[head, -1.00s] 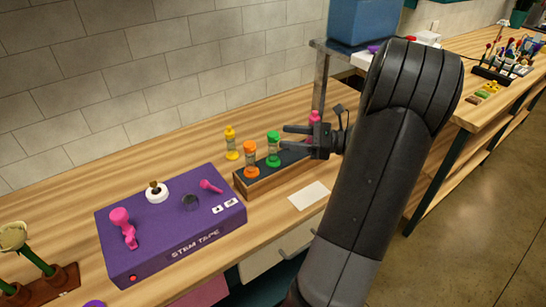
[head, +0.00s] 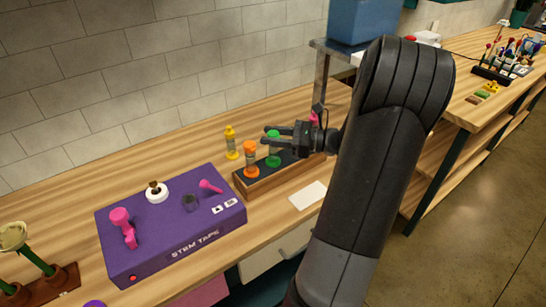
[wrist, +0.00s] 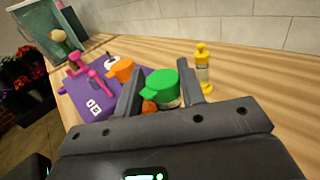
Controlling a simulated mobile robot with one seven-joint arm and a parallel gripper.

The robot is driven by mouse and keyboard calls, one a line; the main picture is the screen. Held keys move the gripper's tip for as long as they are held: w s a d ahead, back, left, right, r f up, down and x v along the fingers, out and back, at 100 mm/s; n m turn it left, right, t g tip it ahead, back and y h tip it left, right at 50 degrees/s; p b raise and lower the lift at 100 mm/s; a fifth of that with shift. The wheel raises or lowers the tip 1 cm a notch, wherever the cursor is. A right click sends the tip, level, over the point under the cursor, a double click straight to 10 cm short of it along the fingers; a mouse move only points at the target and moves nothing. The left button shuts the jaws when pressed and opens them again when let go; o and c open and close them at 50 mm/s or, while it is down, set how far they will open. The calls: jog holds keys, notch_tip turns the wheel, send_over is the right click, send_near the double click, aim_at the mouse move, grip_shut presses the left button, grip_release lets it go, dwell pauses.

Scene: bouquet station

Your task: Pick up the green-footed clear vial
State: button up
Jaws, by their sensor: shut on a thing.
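The green-footed clear vial (head: 273,160) stands upright in the wooden rack (head: 262,184), with a green top and a green foot. My gripper (head: 268,137) is around its upper part and shut on it. In the wrist view the vial's green cap (wrist: 161,84) shows between the two fingers (wrist: 160,92). The vial's lower part is hidden in the wrist view.
An orange vial (head: 250,157) stands in the rack just left of the green one. A yellow vial (head: 231,144) stands on the table behind. A purple stem tape box (head: 172,225) is at the left. A pale card (head: 307,195) lies in front of the rack.

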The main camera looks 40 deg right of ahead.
grip_shut()
dwell(0.3)
